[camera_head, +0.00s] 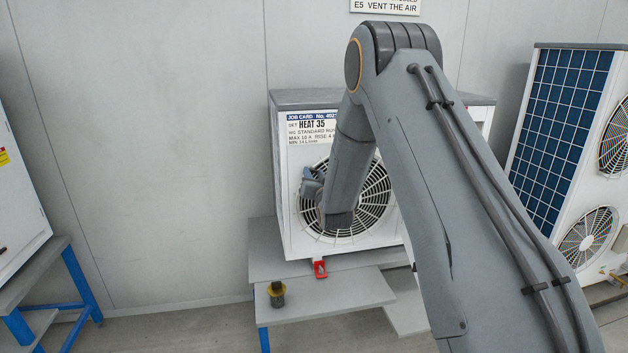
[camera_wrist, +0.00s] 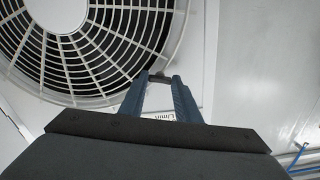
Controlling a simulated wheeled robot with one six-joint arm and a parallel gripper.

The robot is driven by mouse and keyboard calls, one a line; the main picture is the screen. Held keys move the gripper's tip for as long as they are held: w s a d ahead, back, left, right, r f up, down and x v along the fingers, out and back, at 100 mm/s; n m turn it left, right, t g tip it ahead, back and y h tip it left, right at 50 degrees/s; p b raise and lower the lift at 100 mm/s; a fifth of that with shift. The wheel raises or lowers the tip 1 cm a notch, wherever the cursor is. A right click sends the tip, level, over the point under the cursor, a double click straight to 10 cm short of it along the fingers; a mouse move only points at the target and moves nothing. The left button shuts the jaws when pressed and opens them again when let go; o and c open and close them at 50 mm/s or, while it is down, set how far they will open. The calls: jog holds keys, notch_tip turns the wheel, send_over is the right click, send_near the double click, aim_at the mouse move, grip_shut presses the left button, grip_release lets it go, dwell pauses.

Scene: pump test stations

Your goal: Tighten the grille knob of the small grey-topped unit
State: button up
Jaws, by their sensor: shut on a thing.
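The small grey-topped unit (camera_head: 287,190) is a white box with a round fan grille (camera_head: 372,205) on its front and a job card reading HEAT 35. In the wrist view the grille (camera_wrist: 85,45) fills the upper left. My gripper (camera_wrist: 160,80) is shut on a small grey knob (camera_wrist: 159,76) at the grille's lower right edge. Most of the knob is hidden between the fingertips. In the head view my arm covers part of the grille and the knob is not visible; the gripper (camera_head: 312,182) shows at the grille's left side.
A red handle (camera_head: 320,268) sits below the unit's front. A dark, yellowish-topped cylinder (camera_head: 277,293) stands on the lower grey shelf (camera_head: 340,296). A tall unit with a blue-finned side (camera_head: 563,120) stands at right, a white cabinet (camera_head: 15,190) on a blue-legged bench at left.

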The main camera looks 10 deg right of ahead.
jog(key=m+b, duration=0.8)
jog(key=m, duration=0.5)
jog(key=shift+m+b, duration=0.3)
jog(key=shift+b, duration=0.05)
dwell(0.3)
jog(key=o, duration=1)
jog(key=shift+o, duration=0.2)
jog(key=s+b, duration=0.1)
jog(key=s, duration=0.7)
jog(key=shift+w+a, duration=0.1)
